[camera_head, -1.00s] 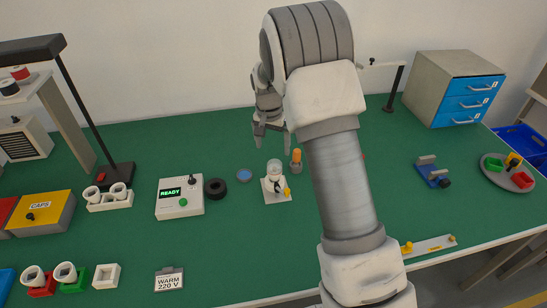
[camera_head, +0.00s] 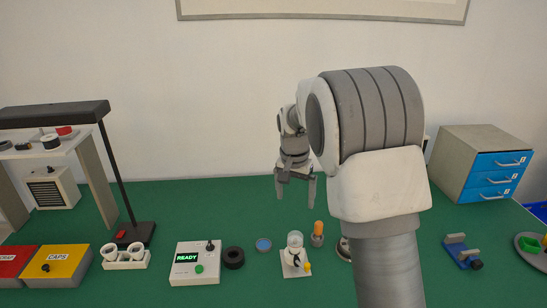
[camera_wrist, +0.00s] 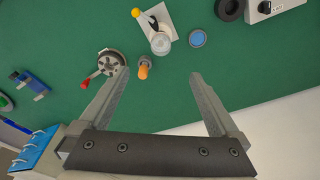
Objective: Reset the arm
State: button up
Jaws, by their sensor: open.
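My gripper (camera_head: 295,188) hangs above the back of the green bench, fingers pointing down. It is open and empty. In the wrist view my gripper (camera_wrist: 165,90) shows its two fingers spread wide, with nothing between them but the bench top and wall. My arm reaches up from the lower right of the head view and hides part of the bench. Below the gripper stand a white holder with a clear bulb-like top (camera_head: 295,252) and an orange-topped piece (camera_head: 317,232), apart from the fingers.
A tester box reading READY (camera_head: 197,264), a black ring (camera_head: 233,257) and a blue disc (camera_head: 263,244) lie left of the holder. A black lamp post (camera_head: 118,175) stands at left. A drawer cabinet (camera_head: 460,160) stands at right. A round device with a red handle (camera_wrist: 111,62) is near the orange-topped piece.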

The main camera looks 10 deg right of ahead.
jog(key=s+r+n+t, duration=0.1)
jog(key=s+r, duration=0.4)
jog(key=s, duration=0.3)
jog(key=s+d+r+n+t+y, duration=0.15)
jog(key=s+r, duration=0.25)
jog(key=s, duration=0.4)
jog(key=s+r+n+h, duration=0.1)
jog(key=s+r+n, duration=0.1)
jog(key=s+r, duration=0.4)
jog(key=s+f+n+t, duration=0.1)
jog(key=s+f+n, duration=0.1)
jog(key=s, duration=0.8)
jog(key=shift+s+f, duration=0.2)
jog(key=shift+f, duration=0.4)
jog(key=shift+t, duration=0.25)
